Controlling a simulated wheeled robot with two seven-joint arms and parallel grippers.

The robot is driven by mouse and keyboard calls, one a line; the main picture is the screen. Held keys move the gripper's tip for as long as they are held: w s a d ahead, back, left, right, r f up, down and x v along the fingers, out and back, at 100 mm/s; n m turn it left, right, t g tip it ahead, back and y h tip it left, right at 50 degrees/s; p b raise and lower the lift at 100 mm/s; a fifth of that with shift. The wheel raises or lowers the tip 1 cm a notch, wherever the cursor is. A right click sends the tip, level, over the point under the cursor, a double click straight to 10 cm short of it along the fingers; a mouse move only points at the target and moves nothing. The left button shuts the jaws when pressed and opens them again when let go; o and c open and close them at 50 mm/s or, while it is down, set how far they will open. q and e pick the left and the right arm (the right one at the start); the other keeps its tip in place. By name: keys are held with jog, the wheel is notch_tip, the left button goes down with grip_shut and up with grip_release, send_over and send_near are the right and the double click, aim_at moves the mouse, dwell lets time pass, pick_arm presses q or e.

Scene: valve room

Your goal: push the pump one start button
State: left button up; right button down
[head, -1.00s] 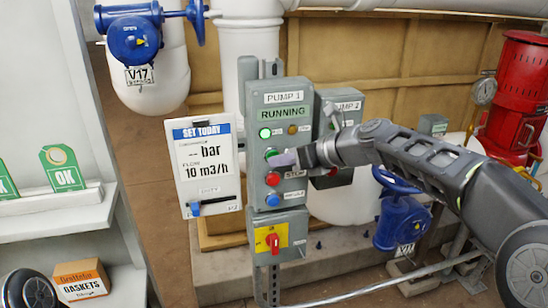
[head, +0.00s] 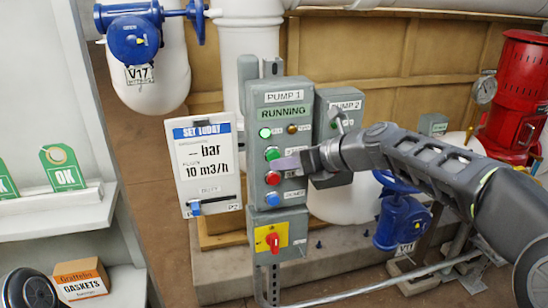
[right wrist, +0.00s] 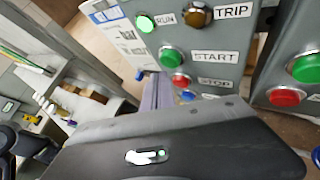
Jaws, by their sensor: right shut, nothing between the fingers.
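The pump one box (head: 296,204) is grey, with a green display reading RUNNING. Its round green start button (head: 272,154) sits above the red stop button (head: 272,179); it also shows beside the START label in the right wrist view (right wrist: 171,57). My right gripper (head: 286,164) is shut and empty. Its pale purple fingertips are in front of the box, just right of and below the start button, which is uncovered. In the right wrist view the fingers (right wrist: 158,92) show below the start button. My left gripper is not in view.
The green RUN lamp (head: 265,133) is lit; the amber TRIP lamp (head: 292,129) is beside it. The pump two box (head: 341,100) stands close on the right. A SET TODAY board (head: 208,165) hangs left. A shelf (head: 60,222) stands at far left.

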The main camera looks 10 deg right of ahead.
jog(key=s, duration=0.5)
jog(key=shift+d, duration=0.15)
dwell(0.7)
